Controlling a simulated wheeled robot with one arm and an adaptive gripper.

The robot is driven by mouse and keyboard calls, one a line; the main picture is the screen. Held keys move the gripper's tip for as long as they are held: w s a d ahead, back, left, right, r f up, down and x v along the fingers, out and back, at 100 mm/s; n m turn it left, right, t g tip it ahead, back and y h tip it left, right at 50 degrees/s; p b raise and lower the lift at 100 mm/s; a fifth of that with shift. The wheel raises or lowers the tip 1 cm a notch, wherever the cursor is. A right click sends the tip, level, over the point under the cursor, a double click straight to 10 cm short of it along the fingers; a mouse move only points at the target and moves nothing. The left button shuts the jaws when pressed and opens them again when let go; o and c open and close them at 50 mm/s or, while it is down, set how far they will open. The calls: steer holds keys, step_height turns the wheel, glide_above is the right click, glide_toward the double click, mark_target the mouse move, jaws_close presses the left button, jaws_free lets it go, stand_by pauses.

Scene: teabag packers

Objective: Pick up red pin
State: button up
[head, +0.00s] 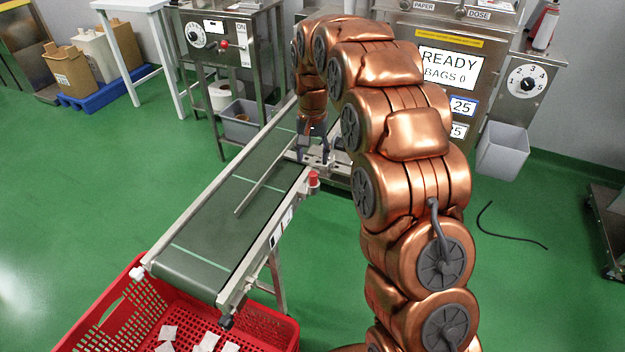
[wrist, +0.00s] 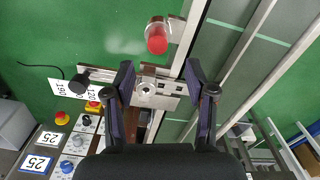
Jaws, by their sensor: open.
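A red-capped cylinder (wrist: 157,40) on a pale round base shows at the top of the wrist view, beside the conveyor's side rail. In the head view a red cap (head: 313,179) stands on the near side of the conveyor; it looks like the same piece. It is the likeliest red pin, but I cannot tell for certain. My gripper (wrist: 160,75) is open and empty, its two dark fingers spread below the red cap in the wrist view. A metal bracket (wrist: 167,101) with a round fitting shows between the fingers. In the head view my gripper (head: 319,151) is over the conveyor's far part, partly hidden.
The green conveyor belt (head: 205,248) has a thin metal rail (head: 264,181) along it. A red crate (head: 110,318) with white teabags stands at its near end. A machine with a READY display (head: 449,67) stands behind my arm. Red knobs (wrist: 94,107) show lower left in the wrist view.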

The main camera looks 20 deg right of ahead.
mark_target(313, 173)
steer(key=f, duration=0.3)
steer(key=s+f, duration=0.1)
steer(key=f, duration=0.1)
steer(key=shift+a+f, duration=0.1)
steer(key=shift+f, duration=0.65)
steer(key=shift+c, duration=0.3)
jaws_close()
